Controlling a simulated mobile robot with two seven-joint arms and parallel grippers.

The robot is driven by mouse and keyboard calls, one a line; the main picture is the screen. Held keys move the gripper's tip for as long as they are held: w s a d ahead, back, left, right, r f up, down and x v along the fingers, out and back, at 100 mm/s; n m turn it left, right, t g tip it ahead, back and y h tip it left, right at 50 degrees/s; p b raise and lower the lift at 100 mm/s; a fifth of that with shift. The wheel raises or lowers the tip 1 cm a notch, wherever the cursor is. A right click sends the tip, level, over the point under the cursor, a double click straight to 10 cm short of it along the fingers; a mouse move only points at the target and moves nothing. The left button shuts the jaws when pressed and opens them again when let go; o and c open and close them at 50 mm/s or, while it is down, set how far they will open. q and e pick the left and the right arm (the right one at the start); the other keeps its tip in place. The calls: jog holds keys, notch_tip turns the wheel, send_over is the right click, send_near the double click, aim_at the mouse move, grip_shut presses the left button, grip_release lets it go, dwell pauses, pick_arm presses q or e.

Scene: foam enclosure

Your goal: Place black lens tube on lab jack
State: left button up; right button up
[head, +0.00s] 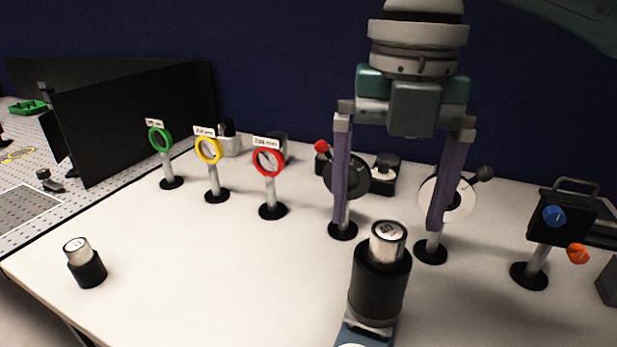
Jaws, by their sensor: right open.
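A black lens tube (379,287) with a silver top stands upright at the bottom centre. Its base appears to rest on a silver-and-blue stand (362,331), likely the lab jack, mostly cut off by the picture's lower edge. A smaller black cylinder with a silver top (88,268) stands on the table at the left. My right gripper (388,224) points down with its two purple fingers wide apart. It is open and empty. The fingertips appear near and above the tube's top, one to each side; the exact depth gap cannot be told. My left gripper is not in view.
Green (160,140), yellow (209,150) and red (269,161) ring mounts stand on the white table. Two dark-based mounts stand behind my fingers. A black mount with blue and orange knobs (560,217) is at right. The table's left-centre front is clear.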

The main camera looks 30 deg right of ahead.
jog(key=s+a+f+m+t+y, duration=0.2)
jog(key=s+a+f+m+y, duration=0.1)
jog(key=s+a+f+m, duration=0.65)
jog(key=s+d+m+t+h, duration=0.1)
jog(key=s+d+m, duration=0.5)
jog(key=m, duration=1.1)
jog(key=shift+s+d+f+m+h, duration=0.3)
jog(key=shift+d+f+h, duration=0.2)
jog(key=shift+h, duration=0.4)
notch_tip(320, 180, up, 39)
jog(key=p, duration=3.9)
jog(key=shift+r, duration=0.1)
